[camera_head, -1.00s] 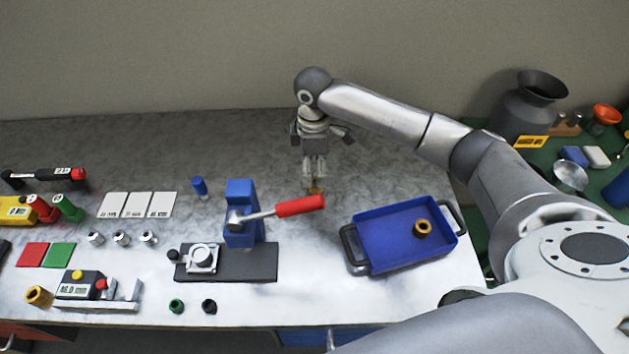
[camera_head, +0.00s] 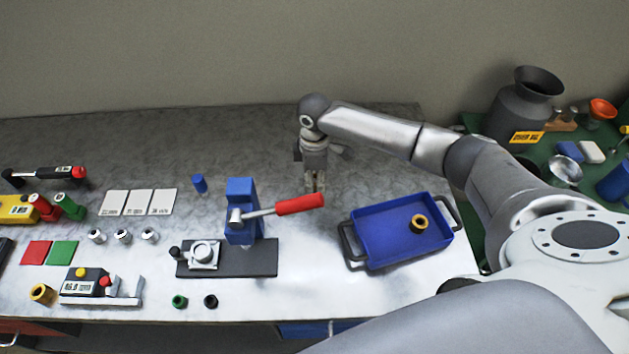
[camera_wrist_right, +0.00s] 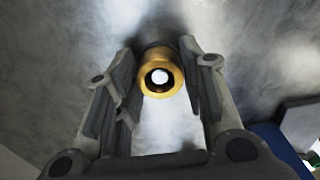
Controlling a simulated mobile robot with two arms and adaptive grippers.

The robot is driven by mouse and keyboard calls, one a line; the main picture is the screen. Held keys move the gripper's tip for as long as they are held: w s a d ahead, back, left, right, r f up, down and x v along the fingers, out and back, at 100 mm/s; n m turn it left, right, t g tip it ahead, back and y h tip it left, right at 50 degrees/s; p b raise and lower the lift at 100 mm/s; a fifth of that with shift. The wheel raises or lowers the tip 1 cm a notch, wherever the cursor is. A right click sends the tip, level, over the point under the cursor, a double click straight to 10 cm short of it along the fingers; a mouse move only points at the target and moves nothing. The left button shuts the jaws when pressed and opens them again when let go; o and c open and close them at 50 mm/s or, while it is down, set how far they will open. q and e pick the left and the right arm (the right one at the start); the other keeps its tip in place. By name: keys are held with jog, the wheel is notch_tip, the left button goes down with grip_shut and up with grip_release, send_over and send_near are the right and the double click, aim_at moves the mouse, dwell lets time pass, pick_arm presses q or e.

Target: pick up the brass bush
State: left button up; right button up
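A brass bush (camera_wrist_right: 160,74) shows in the right wrist view, its bore facing the camera. It lies between the two fingertips of my right gripper (camera_wrist_right: 160,62). The fingers are apart, with a narrow gap on each side of the bush. In the head view my right gripper (camera_head: 315,183) points down at the bench behind the red lever handle, and hides that bush. Another brass bush (camera_head: 419,224) is in the blue tray, and a brass ring-shaped piece (camera_head: 42,294) is at the front left. My left gripper is not in view.
The blue tray (camera_head: 365,262) stands right of the blue lever press (camera_head: 240,207), whose red handle (camera_head: 300,204) reaches close to my right gripper. Small metal parts, cards (camera_head: 138,203) and coloured pieces fill the left of the bench. The bench behind my gripper is clear.

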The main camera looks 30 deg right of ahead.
jog(key=c, duration=0.6)
jog(key=shift+r, duration=0.1)
